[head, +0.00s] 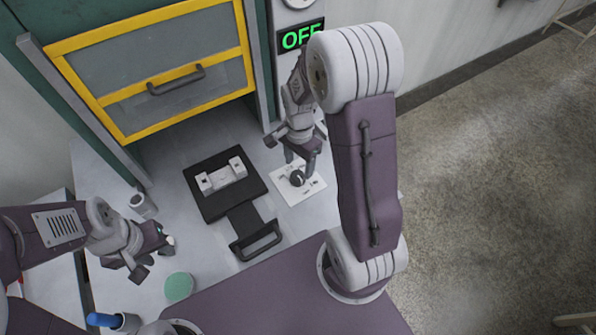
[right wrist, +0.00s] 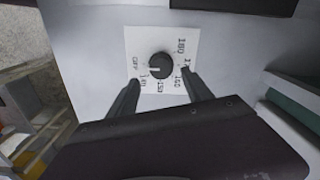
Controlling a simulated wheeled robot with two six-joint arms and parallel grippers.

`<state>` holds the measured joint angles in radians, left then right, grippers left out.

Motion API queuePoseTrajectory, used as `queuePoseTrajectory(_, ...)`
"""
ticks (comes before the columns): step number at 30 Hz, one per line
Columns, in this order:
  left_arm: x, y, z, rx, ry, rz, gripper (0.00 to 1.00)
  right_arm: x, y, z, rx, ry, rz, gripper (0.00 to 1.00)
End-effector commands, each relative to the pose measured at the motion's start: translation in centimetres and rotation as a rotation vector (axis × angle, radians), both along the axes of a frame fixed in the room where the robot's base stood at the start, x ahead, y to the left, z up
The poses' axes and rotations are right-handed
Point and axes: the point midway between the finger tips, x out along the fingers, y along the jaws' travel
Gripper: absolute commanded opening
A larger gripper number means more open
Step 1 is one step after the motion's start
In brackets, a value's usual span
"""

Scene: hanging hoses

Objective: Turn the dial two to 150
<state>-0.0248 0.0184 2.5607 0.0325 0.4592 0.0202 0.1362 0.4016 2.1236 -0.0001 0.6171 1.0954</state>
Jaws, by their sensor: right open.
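A black round dial (head: 297,178) sits on a white square plate (head: 312,188) on the worktop. In the right wrist view the dial (right wrist: 160,64) shows a white mark at its left side, toward OFF and the lower-left number. 150 seems to be printed below the knob; the print is small. My right gripper (head: 300,160) is above the dial, fingers pointing down. In the right wrist view its open fingers (right wrist: 160,77) stand either side of the dial's lower part, apart from it. My left gripper (head: 155,256) is open and empty over the worktop at left.
A black press-like device (head: 225,195) with a handle lies left of the dial. A yellow-framed cabinet (head: 160,70) and a green OFF display (head: 300,36) stand behind. A green round pad (head: 178,287) and a blue-handled tool (head: 103,320) lie at lower left.

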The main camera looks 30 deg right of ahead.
Motion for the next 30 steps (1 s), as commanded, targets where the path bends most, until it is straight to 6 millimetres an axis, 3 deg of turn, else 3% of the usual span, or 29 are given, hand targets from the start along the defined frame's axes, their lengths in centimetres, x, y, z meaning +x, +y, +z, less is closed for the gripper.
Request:
queuePoseTrajectory(3, 0.0, 0.0, -0.3, 0.000, 0.000, 0.000, 0.36, -0.1, 0.0, -2.6, 0.001, 0.004, 0.000, 0.59)
queuePoseTrajectory(7, 0.0, 0.0, -0.4, 0.000, 0.000, 0.000, 0.36, -0.1, 0.0, -4.4, 0.001, 0.003, 0.001, 0.59)
queuePoseTrajectory(17, 0.0, 0.0, -0.4, 0.000, -0.001, 0.000, 0.36, 0.0, 0.0, -5.1, 0.000, 0.000, 0.001, 0.59)
queuePoseTrajectory(24, 0.0, 0.0, -0.4, 0.000, -0.001, 0.000, 0.36, 0.0, 0.0, -5.1, 0.000, -0.001, 0.001, 0.00)
queuePoseTrajectory(30, 0.0, 0.0, -0.3, 0.000, -0.001, 0.000, 0.36, 0.0, 0.0, -5.0, -0.001, -0.001, 0.012, 0.00)
